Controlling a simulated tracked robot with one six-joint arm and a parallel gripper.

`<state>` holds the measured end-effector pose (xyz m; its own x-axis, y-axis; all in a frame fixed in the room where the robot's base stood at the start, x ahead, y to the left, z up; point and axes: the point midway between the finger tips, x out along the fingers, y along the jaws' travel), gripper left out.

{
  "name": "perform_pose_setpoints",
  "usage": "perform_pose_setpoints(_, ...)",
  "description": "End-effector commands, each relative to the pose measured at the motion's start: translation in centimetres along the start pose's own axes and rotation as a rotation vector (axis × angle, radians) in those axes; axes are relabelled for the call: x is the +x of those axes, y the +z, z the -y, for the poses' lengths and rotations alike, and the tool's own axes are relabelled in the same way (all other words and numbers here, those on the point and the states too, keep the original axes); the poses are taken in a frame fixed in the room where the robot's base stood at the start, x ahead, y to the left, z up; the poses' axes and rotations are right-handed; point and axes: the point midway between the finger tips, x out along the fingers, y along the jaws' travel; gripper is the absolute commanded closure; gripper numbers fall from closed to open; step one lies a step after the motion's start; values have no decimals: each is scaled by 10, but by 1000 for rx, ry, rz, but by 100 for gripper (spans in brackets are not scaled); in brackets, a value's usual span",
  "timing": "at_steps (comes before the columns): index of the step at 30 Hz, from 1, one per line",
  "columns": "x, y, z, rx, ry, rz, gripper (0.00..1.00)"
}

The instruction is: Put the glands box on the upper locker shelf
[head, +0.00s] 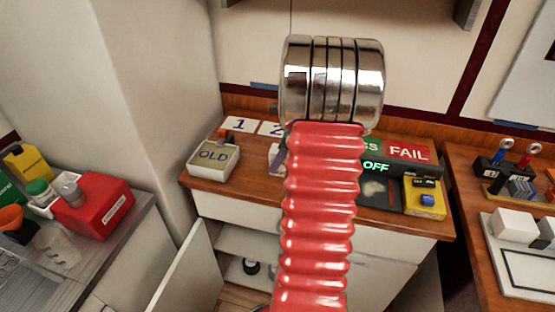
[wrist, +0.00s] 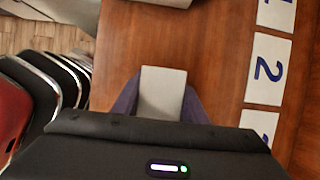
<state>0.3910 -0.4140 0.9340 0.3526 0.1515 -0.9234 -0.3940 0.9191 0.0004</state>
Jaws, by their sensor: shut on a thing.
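My gripper (wrist: 162,100) has purple fingers on both sides of a pale grey box (wrist: 163,82) and is shut on it, above the wooden counter (wrist: 200,40). No label shows on the box, so I cannot tell if it is the glands box. In the head view my arm hides most of the gripper. A bit of a pale thing and a purple finger show just left of the arm, over the counter. Below the counter, an open cupboard (head: 232,243), perhaps the locker, shows a pale shelf and a few black and white round things (head: 250,266).
The cupboard door (head: 188,272) stands open to the left. A grey bench with a red container (head: 92,205) stands left.

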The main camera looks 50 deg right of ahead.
Motion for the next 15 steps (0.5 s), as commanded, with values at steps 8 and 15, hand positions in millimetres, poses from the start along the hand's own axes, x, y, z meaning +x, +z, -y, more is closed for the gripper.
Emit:
perform_pose_setpoints(8,1,-1,0,1,0,0,52)
perform_pose_setpoints(15,1,-1,0,1,0,0,42)
